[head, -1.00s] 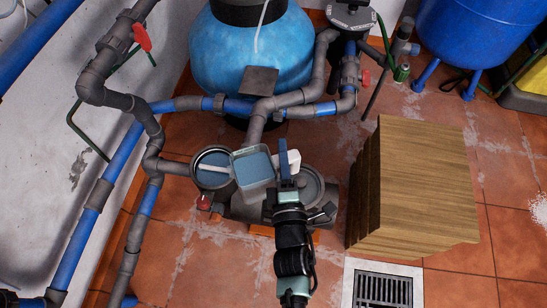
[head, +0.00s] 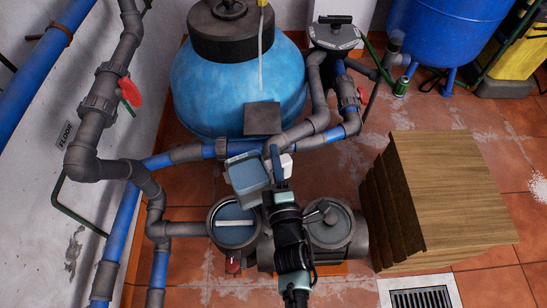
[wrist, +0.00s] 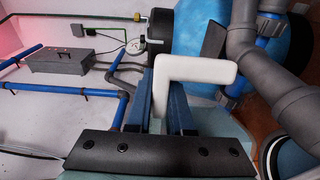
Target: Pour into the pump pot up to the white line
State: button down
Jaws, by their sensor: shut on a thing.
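The pump pot (head: 222,239) is a round, dark grey, open-topped vessel in the head view. It holds blue-grey liquid, and a pale strip (head: 234,223) crosses its mouth. I cannot tell the liquid's level against a white line. My gripper (head: 279,160) is shut on the white handle (wrist: 200,70) of a square grey jug (head: 248,173). The jug shows a blue surface inside and appears behind the pot, clear of its mouth in the picture. In the wrist view, my blue fingers flank the L-shaped handle; the jug's body is not clearly visible there.
A round clear-lidded pump part (head: 328,225) sits right of the pot. Grey and blue pipes run left and behind. A blue tank (head: 238,85) stands behind. Stacked wooden boards (head: 450,190) and a floor drain (head: 422,298) lie to the right.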

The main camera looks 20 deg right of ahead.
notch_tip(320, 180, down, 3)
jog(key=n+b, duration=0.1)
jog(key=b, duration=0.4)
jog(key=shift+r, duration=0.2)
dwell(0.5)
jog(key=shift+r+n+t, duration=0.4)
jog(key=shift+n+t, duration=0.1)
jog(key=shift+n, duration=0.7)
jog(key=shift+a+r+n+t, duration=0.1)
jog(key=shift+r+n+t, duration=0.2)
jog(key=shift+r+n, duration=0.35)
jog(key=shift+f, duration=0.15)
jog(key=shift+a+n, duration=0.1)
jog(key=shift+n, duration=0.35)
